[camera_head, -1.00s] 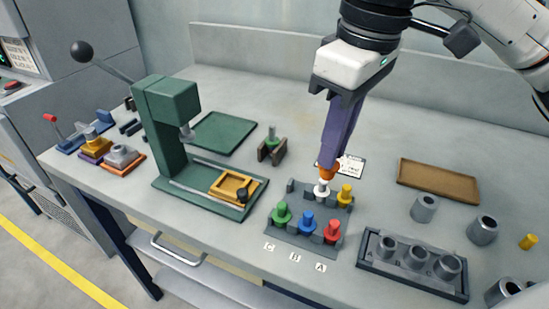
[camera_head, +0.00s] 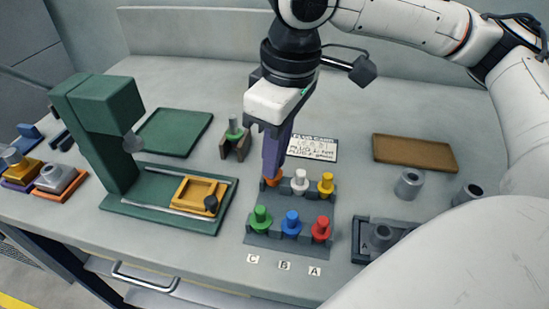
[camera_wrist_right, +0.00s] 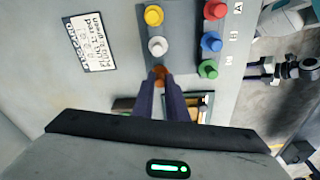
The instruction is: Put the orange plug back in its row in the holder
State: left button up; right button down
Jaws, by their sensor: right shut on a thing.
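My right gripper (camera_head: 272,170) is shut on the orange plug (camera_head: 273,180) at the left end of the holder's back row. In the right wrist view the orange plug (camera_wrist_right: 160,70) shows between the fingertips (camera_wrist_right: 160,78), beside the white plug. Its lower part is hidden, so I cannot tell if it is fully seated. The grey holder (camera_head: 247,238) has the white plug (camera_head: 300,182) and yellow plug (camera_head: 326,184) in the back row. The green (camera_head: 261,217), blue (camera_head: 291,223) and red (camera_head: 321,229) plugs stand in front. My left gripper is out of view.
A green press (camera_head: 105,115) stands left of the holder. A small stand with a green-collared part (camera_head: 234,138) and a printed card (camera_head: 313,147) lie behind it. A brown tray (camera_head: 415,153) and grey cylinders (camera_head: 408,183) are to the right.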

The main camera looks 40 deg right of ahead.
jog(key=shift+f, duration=0.4)
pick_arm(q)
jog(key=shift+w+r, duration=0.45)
pick_arm(e)
jog(key=shift+f, duration=0.25)
jog(key=c, duration=1.8)
grip_release()
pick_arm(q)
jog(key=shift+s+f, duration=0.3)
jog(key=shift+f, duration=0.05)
pick_arm(e)
jog(key=shift+o, duration=0.2)
jog(key=shift+r, duration=0.1)
